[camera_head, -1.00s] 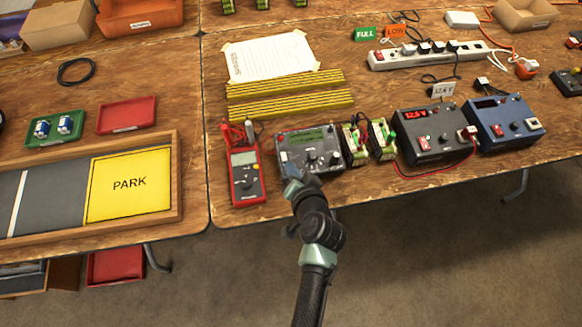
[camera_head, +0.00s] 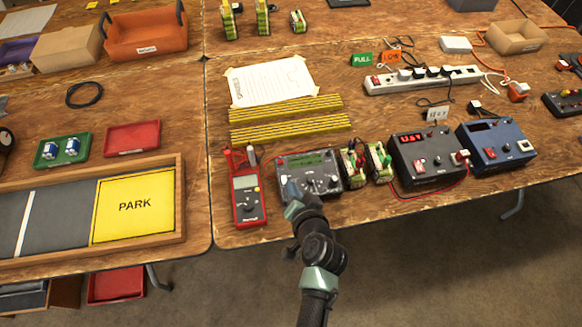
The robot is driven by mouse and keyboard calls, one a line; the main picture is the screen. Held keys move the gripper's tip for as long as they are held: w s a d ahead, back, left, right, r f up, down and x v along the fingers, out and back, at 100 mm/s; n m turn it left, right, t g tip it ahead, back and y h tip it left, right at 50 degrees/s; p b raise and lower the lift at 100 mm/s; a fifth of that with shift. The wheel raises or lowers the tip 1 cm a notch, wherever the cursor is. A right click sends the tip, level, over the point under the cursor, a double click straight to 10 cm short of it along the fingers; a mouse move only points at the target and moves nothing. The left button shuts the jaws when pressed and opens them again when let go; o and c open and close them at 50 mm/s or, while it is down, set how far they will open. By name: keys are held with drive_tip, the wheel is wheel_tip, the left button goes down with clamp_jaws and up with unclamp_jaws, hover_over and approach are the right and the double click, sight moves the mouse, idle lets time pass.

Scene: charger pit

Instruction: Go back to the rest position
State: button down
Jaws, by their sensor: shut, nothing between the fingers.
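My arm reaches up from the bottom of the picture, and my gripper (camera_head: 291,188) is at its far end, over the front left part of a grey charger unit (camera_head: 320,183) with a green screen. The gripper looks shut and holds nothing that I can see. My wrist hides part of the charger's front edge. Whether the fingertips touch the charger cannot be told from this view.
A red multimeter (camera_head: 246,199) lies left of the charger. Green-and-yellow battery packs (camera_head: 352,165) stand to its right, then a black power supply (camera_head: 427,160) and a blue one (camera_head: 496,147). A framed PARK board (camera_head: 178,200) lies on the left table.

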drive_tip(key=w+d+r+n+t, duration=0.1)
drive_tip(key=w+r+n+t, duration=0.15)
drive_tip(key=r, duration=0.95)
drive_tip(key=w+d+r+n+t+h, duration=0.1)
drive_tip(key=w+r+t, duration=0.15)
drive_tip(key=r, duration=0.95)
drive_tip(key=w+d+r+n+t, duration=0.15)
drive_tip(key=w+r, duration=0.25)
drive_tip(key=r, duration=0.8)
drive_tip(key=s+a+r+n+t, duration=0.1)
drive_tip(key=s+a+r+t, duration=0.15)
drive_tip(key=r, duration=0.65)
drive_tip(key=s+a+r+t, duration=0.1)
drive_tip(key=s+r+t, duration=0.2)
drive_tip(key=r, duration=0.6)
drive_tip(key=s+r+t+h, duration=0.2)
drive_tip(key=s+r+t, duration=0.2)
drive_tip(key=s+r, duration=0.8)
wheel_tip(320, 180, up, 2)
drive_tip(key=shift+a+r+t, duration=0.2)
drive_tip(key=shift+r+t, duration=0.05)
drive_tip(key=shift+t, duration=0.05)
